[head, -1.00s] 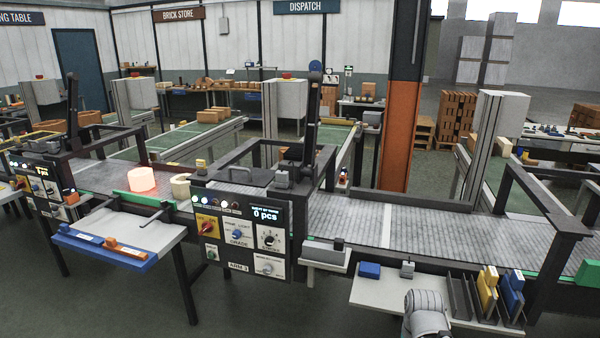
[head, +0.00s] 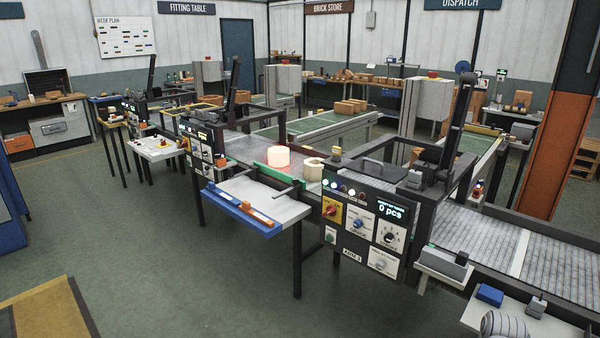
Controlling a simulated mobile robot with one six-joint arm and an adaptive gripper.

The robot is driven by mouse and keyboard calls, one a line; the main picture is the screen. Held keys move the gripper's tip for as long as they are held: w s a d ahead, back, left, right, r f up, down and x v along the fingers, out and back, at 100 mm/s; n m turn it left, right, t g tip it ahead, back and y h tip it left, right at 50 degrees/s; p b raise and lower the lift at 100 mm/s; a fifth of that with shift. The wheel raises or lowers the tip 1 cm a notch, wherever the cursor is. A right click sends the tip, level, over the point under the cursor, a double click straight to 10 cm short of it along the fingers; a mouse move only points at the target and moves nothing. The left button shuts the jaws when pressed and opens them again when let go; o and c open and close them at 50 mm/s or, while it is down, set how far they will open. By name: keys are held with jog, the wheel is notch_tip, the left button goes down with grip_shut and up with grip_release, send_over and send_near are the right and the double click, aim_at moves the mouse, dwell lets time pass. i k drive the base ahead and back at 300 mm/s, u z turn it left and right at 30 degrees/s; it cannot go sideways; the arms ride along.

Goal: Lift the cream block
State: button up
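A cream, rounded piece (head: 313,169) sits on the grey conveyor (head: 235,147), left of the black frame over the belt. It looks like the cream block, but it is small and I cannot be sure. Its top seems to have a darker middle. Just left of it stands a glowing pinkish-white cylinder (head: 278,158). My gripper is not in view.
A control panel (head: 362,230) reading "0 pcs" stands in front of the belt. A side table (head: 255,205) with a blue-and-orange bar juts out below the cylinder. A blue block (head: 490,295) lies on a shelf at the lower right. The floor at left is open.

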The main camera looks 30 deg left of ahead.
aim_at(313, 168)
jog(key=u, duration=1.6)
jog(key=i, duration=3.4)
